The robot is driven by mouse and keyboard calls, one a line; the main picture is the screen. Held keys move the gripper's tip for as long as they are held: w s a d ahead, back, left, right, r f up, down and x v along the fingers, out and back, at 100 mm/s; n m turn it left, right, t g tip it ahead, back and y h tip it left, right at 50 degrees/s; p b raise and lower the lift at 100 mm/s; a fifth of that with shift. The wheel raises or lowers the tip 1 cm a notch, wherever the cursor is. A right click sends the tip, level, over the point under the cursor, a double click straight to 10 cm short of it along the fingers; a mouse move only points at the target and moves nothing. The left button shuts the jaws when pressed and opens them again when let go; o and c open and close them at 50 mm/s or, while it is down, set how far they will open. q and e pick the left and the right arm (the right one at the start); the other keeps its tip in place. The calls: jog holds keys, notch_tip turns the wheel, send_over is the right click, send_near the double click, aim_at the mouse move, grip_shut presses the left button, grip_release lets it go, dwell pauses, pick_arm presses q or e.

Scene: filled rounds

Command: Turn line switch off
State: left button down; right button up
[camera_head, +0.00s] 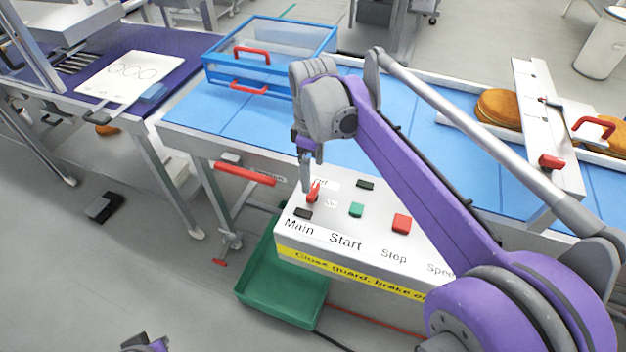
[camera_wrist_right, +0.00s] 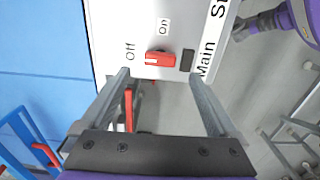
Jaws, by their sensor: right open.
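The line switch is a red knob (camera_head: 313,192) on the top of the white control box (camera_head: 345,265), behind the word Main. In the right wrist view the red knob (camera_wrist_right: 160,58) lies by the Off and On labels, its pale-marked end towards the left, on the Off label's side. My right gripper (camera_head: 306,186) points down over the knob in the head view. In the wrist view the open fingers (camera_wrist_right: 159,76) stand either side of the knob, with nothing between them; contact cannot be told. Only a small part of my left arm shows at the bottom edge.
A black block (camera_head: 303,213) sits beside the knob. A green Start button (camera_head: 356,210) and a red Stop button (camera_head: 402,223) are to its right. A green bin (camera_head: 265,290) stands below. The blue conveyor (camera_head: 260,120) runs behind, with a blue guard frame (camera_head: 270,50).

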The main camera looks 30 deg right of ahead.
aim_at(313, 190)
pick_arm(q)
jog(key=shift+r, duration=0.2)
pick_arm(e)
notch_tip(313, 190, up, 4)
jog(key=shift+r, duration=0.2)
dwell(0.3)
